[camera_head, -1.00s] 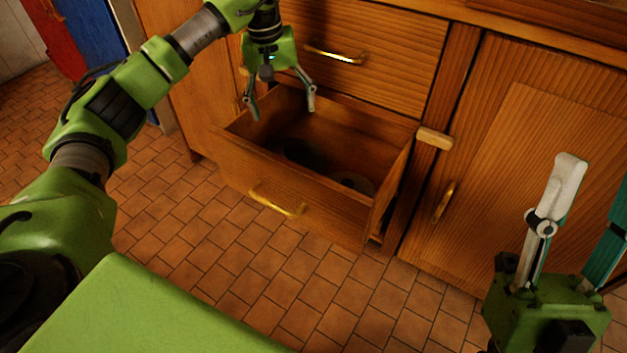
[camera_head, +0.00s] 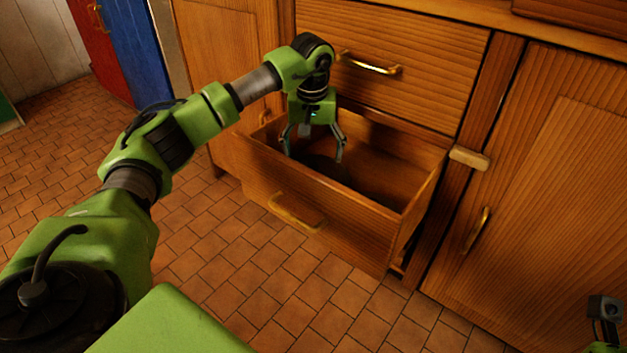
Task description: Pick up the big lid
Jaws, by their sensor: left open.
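A dark round shape (camera_head: 328,172), which looks like a lid, lies in shadow inside the open lower drawer (camera_head: 345,222). Its edges are hard to make out, and the drawer front and gripper hide part of it. My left gripper (camera_head: 314,156) points down into the left part of the drawer, fingers spread and empty, above the dark shape. I cannot tell if the fingertips touch it. Only a small part of my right gripper (camera_head: 605,318) shows at the bottom right corner; its jaws cannot be judged.
The drawer has a brass handle (camera_head: 296,212) on its front. A closed drawer (camera_head: 400,55) with its own handle sits above. A cabinet door (camera_head: 530,190) is shut at the right. The tiled floor (camera_head: 270,285) in front is clear.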

